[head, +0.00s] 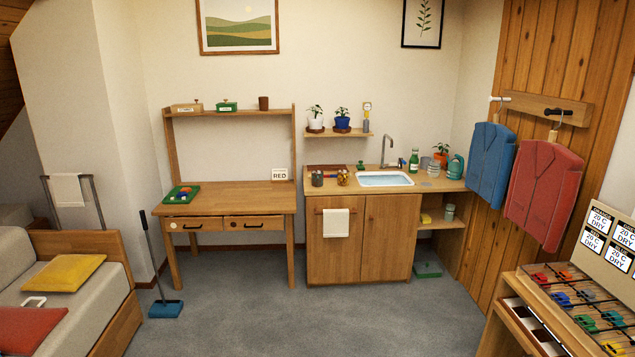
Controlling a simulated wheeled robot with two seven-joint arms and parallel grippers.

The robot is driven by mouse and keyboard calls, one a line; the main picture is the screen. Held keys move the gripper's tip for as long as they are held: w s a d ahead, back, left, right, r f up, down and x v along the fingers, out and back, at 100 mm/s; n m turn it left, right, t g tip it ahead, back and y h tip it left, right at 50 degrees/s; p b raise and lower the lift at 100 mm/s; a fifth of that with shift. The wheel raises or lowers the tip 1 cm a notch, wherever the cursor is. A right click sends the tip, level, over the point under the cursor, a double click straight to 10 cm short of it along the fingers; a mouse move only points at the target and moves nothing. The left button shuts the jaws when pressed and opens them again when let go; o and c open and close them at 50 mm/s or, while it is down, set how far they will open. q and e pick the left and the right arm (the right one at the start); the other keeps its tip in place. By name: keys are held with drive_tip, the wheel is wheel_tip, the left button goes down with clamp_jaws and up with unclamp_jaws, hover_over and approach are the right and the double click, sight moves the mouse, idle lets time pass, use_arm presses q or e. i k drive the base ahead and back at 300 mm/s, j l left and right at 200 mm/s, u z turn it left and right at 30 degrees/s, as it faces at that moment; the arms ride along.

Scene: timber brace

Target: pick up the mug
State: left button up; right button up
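No thing in the head view is plainly a mug with a clear handle. A small dark brown cup-like thing (263,103) stands upright on the top shelf of the wooden desk (235,196); I cannot see a handle on it. A grey cup-like thing (425,162) stands at the back right of the sink counter, partly hidden. Neither of my grippers is in view, and nothing is seen held.
A sink cabinet (340,250) with a white basin (385,179) stands right of the desk. A bed (60,285) is at left, a blue dustpan (166,309) on the floor. A wooden stand with coloured clips (560,297) is at right. The grey carpet (300,320) between is clear.

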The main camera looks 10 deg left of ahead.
sight(316, 176)
drive_tip(key=i+z, duration=0.25)
drive_tip(key=i, duration=2.3)
drive_tip(key=i+u, duration=0.15)
drive_tip(key=i, duration=0.45)
drive_tip(key=i+l+u, duration=0.15)
drive_tip(key=i, duration=0.4)
drive_tip(key=i+l+u, duration=0.15)
drive_tip(key=i, duration=0.45)
